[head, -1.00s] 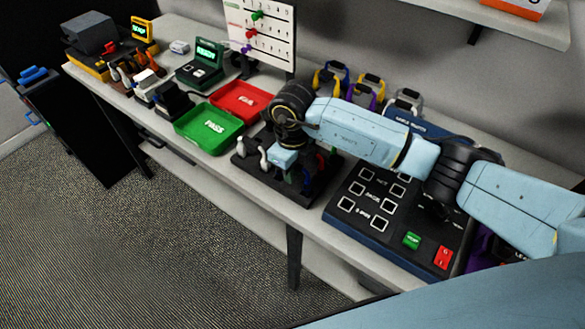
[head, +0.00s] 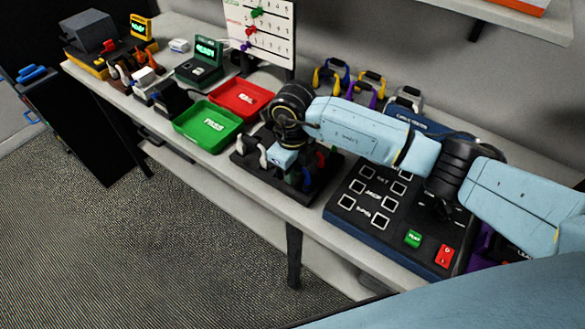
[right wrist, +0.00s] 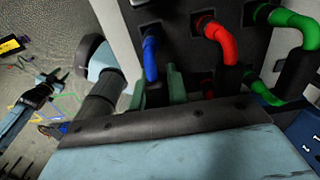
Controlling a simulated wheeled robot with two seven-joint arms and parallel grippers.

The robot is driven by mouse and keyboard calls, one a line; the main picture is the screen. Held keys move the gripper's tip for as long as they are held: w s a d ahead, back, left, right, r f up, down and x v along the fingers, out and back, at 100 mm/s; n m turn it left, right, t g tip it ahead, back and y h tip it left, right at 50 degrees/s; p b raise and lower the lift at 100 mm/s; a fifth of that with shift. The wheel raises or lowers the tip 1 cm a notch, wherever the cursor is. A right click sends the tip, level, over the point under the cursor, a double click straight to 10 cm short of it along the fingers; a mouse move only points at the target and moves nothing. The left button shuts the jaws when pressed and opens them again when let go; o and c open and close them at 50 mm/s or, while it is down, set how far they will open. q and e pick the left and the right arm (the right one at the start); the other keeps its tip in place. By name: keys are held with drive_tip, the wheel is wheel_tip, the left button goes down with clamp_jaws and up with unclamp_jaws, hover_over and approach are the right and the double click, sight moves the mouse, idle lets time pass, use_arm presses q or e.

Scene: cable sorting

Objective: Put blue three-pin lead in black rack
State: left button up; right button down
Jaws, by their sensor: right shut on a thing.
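The black rack (head: 245,170) sits on the bench near its front edge, partly hidden by my right arm. In the right wrist view its dark panel (right wrist: 172,14) has square sockets. A blue lead (right wrist: 151,50) curves at one socket, with its far end at the panel. My right gripper (right wrist: 160,88) is shut on the blue lead, low over the rack; it also shows in the head view (head: 287,172). Whether the plug is fully seated, and its pins, I cannot tell.
A red lead (right wrist: 220,40) and green leads (right wrist: 290,20) stand close beside the blue one. The green tray (head: 208,127) and red tray (head: 240,98) lie left of the rack. A dark button panel (head: 375,205) is at its right.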

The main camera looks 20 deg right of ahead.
drive_tip(key=c, duration=1.3)
unclamp_jaws()
drive_tip(key=shift+o, duration=0.5)
drive_tip(key=o, duration=0.5)
drive_tip(key=shift+r, duration=0.1)
drive_tip(key=shift+r+p, duration=2.9)
drive_tip(key=shift+r, duration=1.05)
